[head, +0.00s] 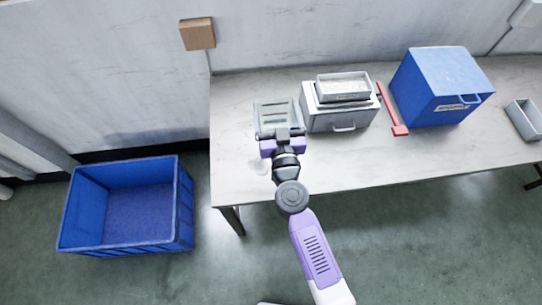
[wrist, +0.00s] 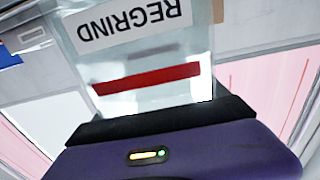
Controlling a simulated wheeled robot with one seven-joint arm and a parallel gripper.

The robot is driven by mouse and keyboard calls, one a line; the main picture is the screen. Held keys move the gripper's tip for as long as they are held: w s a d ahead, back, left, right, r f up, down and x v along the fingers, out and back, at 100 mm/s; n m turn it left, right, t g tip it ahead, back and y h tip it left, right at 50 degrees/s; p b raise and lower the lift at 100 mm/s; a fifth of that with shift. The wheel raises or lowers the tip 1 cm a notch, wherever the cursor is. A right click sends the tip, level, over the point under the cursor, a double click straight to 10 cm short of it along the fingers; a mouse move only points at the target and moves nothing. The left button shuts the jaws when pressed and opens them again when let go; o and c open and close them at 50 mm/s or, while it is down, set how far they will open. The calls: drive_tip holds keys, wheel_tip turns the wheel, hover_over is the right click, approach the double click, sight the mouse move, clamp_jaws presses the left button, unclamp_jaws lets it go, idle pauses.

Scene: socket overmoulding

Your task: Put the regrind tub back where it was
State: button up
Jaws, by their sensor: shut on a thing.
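The regrind tub (head: 272,112) is a clear grey, open-topped container over the left part of the bench in the head view. In the wrist view the tub (wrist: 150,60) fills the upper middle, with a white label reading REGRIND, upside down, and a red stripe. My gripper (head: 282,142) is shut on the near side of the tub. The gripper's dark jaw edge crosses the tub's wall in the wrist view (wrist: 165,118). I cannot tell whether the tub touches the bench. The fingertips are mostly hidden.
A grey drawer box (head: 340,117) with a granule-filled tray (head: 343,87) on top stands right of the tub. A red tool (head: 391,108), blue box (head: 440,88) and grey bin (head: 523,120) are further right. A blue crate (head: 182,215) stands on the floor left. The bench front is clear.

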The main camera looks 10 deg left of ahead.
drive_tip(key=shift+f, duration=0.85)
wheel_tip(320, 180, down, 18)
drive_tip(key=b, duration=1.2)
drive_tip(key=shift+r, duration=0.25)
drive_tip(key=shift+f, duration=0.15)
drive_tip(key=o, duration=1.7)
drive_tip(key=v, duration=0.8)
drive_tip(key=p+v, duration=0.1)
drive_tip(key=v, duration=0.3)
drive_tip(key=shift+r, duration=0.25)
drive_tip(key=shift+s, duration=0.1)
